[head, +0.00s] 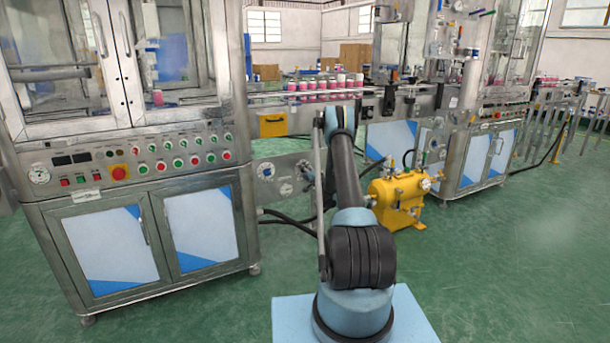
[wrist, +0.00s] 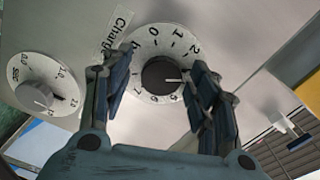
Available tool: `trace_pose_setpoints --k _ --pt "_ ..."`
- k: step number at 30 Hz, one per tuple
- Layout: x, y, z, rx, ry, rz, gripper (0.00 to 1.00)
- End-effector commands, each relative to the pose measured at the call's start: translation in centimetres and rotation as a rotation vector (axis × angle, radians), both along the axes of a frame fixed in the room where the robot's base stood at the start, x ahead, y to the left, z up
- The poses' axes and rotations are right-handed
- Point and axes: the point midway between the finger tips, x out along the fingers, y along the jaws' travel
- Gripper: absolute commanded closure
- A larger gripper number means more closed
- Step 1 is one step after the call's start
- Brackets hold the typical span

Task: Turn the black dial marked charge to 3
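The black dial (wrist: 162,76) sits in the middle of a round white scale plate (wrist: 150,40) beside a label reading "Charge" (wrist: 118,32). Its white pointer line points right, below the 2 and above the 5, towards numbers that my right finger hides. My gripper (wrist: 161,66) is open, with one finger on each side of the dial. A gap shows between the dial and each finger in this view; I cannot tell their depth. In the head view my arm reaches towards the panel between the machines, and I cannot make out the gripper or the black dial.
A second dial with a "sec" scale (wrist: 47,83) lies left of my left finger. In the head view, a control panel with buttons (head: 150,155) is at left, a yellow tank (head: 400,198) is right of my arm, and a conveyor with cans (head: 318,86) runs behind.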

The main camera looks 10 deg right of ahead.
Motion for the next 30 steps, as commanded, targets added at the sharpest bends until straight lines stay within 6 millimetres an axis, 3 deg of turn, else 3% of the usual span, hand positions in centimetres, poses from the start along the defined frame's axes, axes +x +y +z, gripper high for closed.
trace_pose_setpoints --k 10,21,30 --pt "-1.4 -0.6 0.0 0.000 0.000 -0.001 0.46" --pt "-7.9 -2.7 -0.1 0.000 0.001 0.000 0.46" --pt "-11.0 -3.8 -0.1 0.001 0.001 0.000 0.46"
